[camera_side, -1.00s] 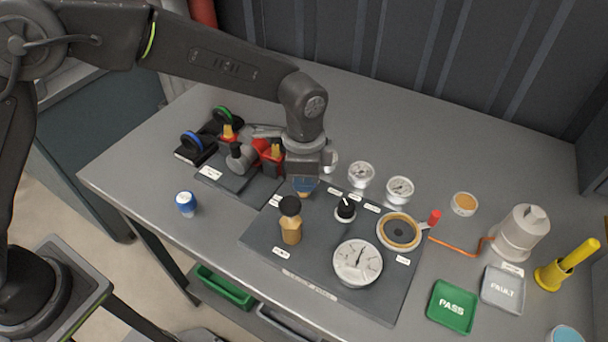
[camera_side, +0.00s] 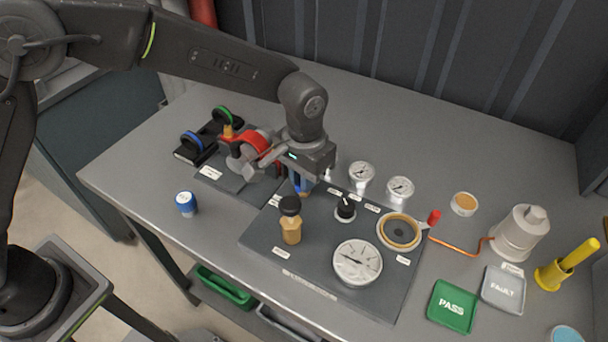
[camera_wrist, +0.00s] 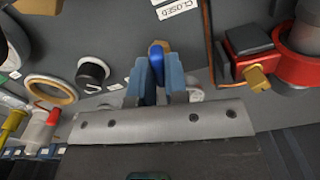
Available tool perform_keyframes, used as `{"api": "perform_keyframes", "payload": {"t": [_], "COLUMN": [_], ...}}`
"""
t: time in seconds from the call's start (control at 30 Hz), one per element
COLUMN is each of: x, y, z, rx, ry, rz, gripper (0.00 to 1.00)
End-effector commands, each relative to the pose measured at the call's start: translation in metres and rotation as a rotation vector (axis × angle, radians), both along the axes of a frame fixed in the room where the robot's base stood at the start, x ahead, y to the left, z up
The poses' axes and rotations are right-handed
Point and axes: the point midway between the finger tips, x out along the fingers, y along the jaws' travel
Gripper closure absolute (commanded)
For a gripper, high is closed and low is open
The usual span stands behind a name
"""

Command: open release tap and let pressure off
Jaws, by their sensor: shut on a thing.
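My gripper (camera_side: 302,190) points down at the back left edge of the dark panel (camera_side: 325,279). In the wrist view its blue-grey fingers (camera_wrist: 160,82) are shut on a bright blue tap handle (camera_wrist: 157,50); the fingers hide most of it. A label reading CLOSED (camera_wrist: 178,8) lies near the handle. The large white dial gauge (camera_side: 357,263) sits at the front of the panel, its needle pointing to the lower left. A brass fitting with a black knob (camera_side: 290,220) stands on the panel, left of the gauge.
A black selector knob (camera_side: 345,208) stands close to the right of my gripper. Two small gauges (camera_side: 361,174) (camera_side: 400,190) stand behind it. Red clamp parts (camera_side: 255,143) are close on the left. A blue-capped piece (camera_side: 186,203) and the PASS tray (camera_side: 453,306) are farther off.

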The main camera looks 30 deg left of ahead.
Motion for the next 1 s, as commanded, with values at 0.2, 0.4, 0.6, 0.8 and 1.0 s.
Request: {"api": "perform_keyframes", "payload": {"t": [0.2, 0.4, 0.6, 0.8, 1.0], "x": [0.0004, 0.0005, 0.0005, 0.0006, 0.0006], "y": [-0.0003, -0.0003, -0.0003, -0.0003, -0.0003], "z": [0.0014, 0.0015, 0.0016, 0.0016, 0.0016], "rx": [-0.001, -0.002, -0.002, -0.002, -0.002], "ry": [-0.002, -0.002, -0.002, -0.002, -0.002], "rz": [0.122, 0.183, 0.205, 0.208, 0.208], "gripper": [1.0, 1.0, 1.0, 1.0, 0.81]}}
